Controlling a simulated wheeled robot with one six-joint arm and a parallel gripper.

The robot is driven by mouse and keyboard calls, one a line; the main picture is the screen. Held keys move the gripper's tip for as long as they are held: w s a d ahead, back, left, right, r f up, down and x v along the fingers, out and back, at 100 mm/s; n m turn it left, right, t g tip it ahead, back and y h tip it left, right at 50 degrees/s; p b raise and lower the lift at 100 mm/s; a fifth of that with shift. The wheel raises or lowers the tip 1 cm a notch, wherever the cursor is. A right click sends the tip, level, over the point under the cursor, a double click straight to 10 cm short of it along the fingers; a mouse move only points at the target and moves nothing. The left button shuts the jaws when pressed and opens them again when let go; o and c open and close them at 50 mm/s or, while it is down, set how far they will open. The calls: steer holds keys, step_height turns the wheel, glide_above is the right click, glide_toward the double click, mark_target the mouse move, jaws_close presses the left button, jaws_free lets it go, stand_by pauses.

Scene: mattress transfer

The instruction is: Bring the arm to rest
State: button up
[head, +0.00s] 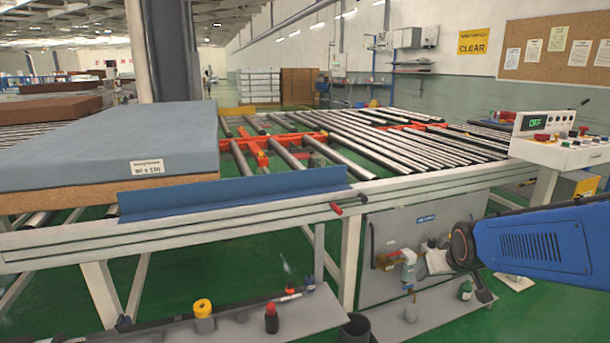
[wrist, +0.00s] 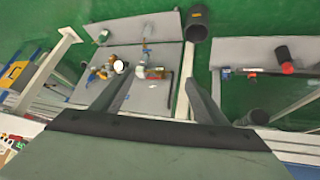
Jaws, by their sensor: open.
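My arm's blue link (head: 535,242) reaches in from the right side of the head view, in front of the conveyor frame. Its dark round joint is at the left end of that link. My gripper (wrist: 152,84) shows in the wrist view with its two grey fingers spread apart and nothing between them. It faces down towards the floor and the low shelves. In the head view I cannot clearly make out the fingers. A grey-blue mattress (head: 110,140) with a white size label lies on the rollers at the left, away from my arm.
A roller conveyor (head: 390,140) with orange transfer parts runs across the middle. A blue guard plate (head: 235,194) stands along its front edge. A control panel (head: 557,150) reading OFF is at the right. Bottles and tools lie on low shelves (wrist: 268,53); a dark bin (wrist: 197,22) stands between.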

steer(key=s+a+r+g, duration=0.1)
steer(key=s+a, duration=0.2)
steer(key=s, duration=0.9)
steer(key=s+a+r+g+y, duration=0.1)
steer(key=s+a, duration=0.2)
steer(key=s, duration=1)
steer(key=shift+r+g, duration=0.3)
steer(key=shift+r, duration=0.1)
